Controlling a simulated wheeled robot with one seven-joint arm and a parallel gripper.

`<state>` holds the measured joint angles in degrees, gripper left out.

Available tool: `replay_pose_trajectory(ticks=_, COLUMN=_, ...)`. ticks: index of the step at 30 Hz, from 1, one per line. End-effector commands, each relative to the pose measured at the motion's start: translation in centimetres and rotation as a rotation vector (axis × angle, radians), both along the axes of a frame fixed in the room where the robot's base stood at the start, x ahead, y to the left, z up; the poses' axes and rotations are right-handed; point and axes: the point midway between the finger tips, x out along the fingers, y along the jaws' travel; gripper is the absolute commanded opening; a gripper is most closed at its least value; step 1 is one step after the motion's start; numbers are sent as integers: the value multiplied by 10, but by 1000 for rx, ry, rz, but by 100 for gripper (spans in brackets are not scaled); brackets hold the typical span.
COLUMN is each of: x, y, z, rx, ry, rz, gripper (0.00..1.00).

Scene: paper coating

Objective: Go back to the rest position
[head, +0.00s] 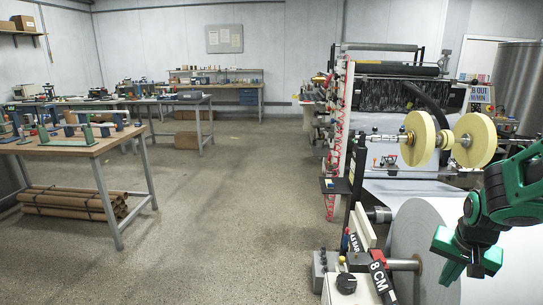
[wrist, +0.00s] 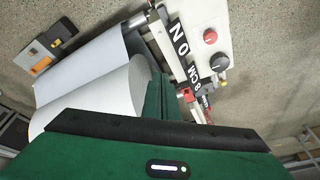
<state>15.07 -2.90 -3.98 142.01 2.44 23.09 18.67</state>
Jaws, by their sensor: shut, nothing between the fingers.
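My gripper (head: 468,265) is at the lower right of the head view, a green and black hand pointing down. It is in front of the large white paper roll (head: 422,240). Its fingers are together with nothing between them. In the wrist view the green gripper body fills the bottom, and the closed fingers (wrist: 166,98) point toward the roll and the machine's side panel. The paper roll (wrist: 95,92) is left of the fingers there. Whether the fingers touch the roll cannot be told.
The coating machine (head: 395,120) stands behind the roll, with two cream discs (head: 472,140) on a shaft. A control panel (wrist: 205,50) with a red button and black knob is close to the fingers. A wooden workbench (head: 80,145) stands at left. The middle floor is clear.

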Motion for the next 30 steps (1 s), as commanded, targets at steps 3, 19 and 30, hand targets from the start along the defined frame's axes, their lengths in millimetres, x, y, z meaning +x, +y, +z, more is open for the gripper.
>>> replay_pose_trajectory(ticks=3, x=-46, y=-1, z=25, rx=-2, ry=65, rz=22, gripper=0)
replay_pose_trajectory(ticks=19, x=-201, y=26, z=72, rx=123, ry=275, rz=122, gripper=0)
replay_pose_trajectory(ticks=30, x=-205, y=27, z=73, rx=129, ry=281, rz=125, gripper=0)
